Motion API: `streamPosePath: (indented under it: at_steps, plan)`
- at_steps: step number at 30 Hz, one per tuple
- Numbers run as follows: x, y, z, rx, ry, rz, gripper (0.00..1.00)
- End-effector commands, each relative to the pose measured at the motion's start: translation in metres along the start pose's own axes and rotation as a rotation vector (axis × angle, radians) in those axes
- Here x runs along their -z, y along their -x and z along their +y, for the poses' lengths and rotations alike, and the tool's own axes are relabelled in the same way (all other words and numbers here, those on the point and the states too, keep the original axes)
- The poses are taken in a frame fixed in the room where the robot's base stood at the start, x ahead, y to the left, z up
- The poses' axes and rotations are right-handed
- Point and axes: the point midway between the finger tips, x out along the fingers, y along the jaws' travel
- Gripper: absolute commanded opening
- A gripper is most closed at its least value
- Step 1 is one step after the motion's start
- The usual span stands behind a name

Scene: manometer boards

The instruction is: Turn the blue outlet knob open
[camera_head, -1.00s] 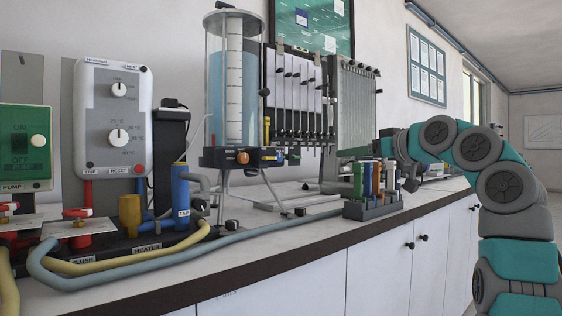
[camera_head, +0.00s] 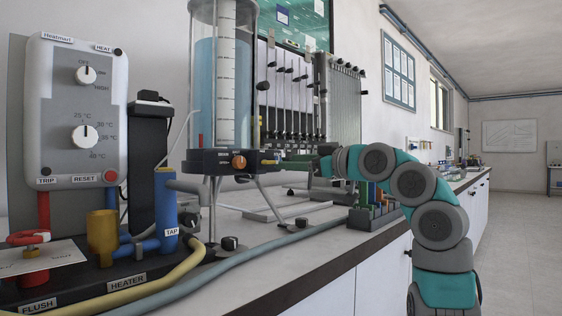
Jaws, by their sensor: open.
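The clear water tank (camera_head: 222,75) stands on a dark base ring (camera_head: 205,161) on legs. An orange knob (camera_head: 238,162) faces out from the ring's front. At the ring's right side is a small yellow fitting (camera_head: 268,157). My gripper (camera_head: 286,162) reaches in from the right at the height of the ring, with its tips close to this fitting. The jaws are open, with nothing seen held. I cannot make out the blue outlet knob clearly; my gripper covers part of that side. I cannot tell whether the tips touch anything.
A heater panel (camera_head: 76,100) and a blue TAP cylinder (camera_head: 166,207) stand at left. Hoses (camera_head: 285,242) run along the bench. A manometer board (camera_head: 292,95) stands behind my gripper. A rack of coloured tools (camera_head: 372,212) sits below my arm. The bench front is mostly clear.

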Motion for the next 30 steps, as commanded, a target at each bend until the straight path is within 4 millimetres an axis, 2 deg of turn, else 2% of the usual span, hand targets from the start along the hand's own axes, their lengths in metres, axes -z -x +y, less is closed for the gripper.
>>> streamPosePath:
  at_steps: [3, 7, 18, 30]
  plan:
    - [0.001, -0.017, -0.001, 0.003, 0.0, -0.003, 0.64]
    - [0.001, -0.029, -0.001, 0.001, 0.0, 0.0, 0.64]
    - [0.0, -0.036, -0.001, 0.0, 0.002, -0.001, 0.64]
    - [0.0, -0.035, -0.001, 0.0, 0.001, -0.001, 0.19]
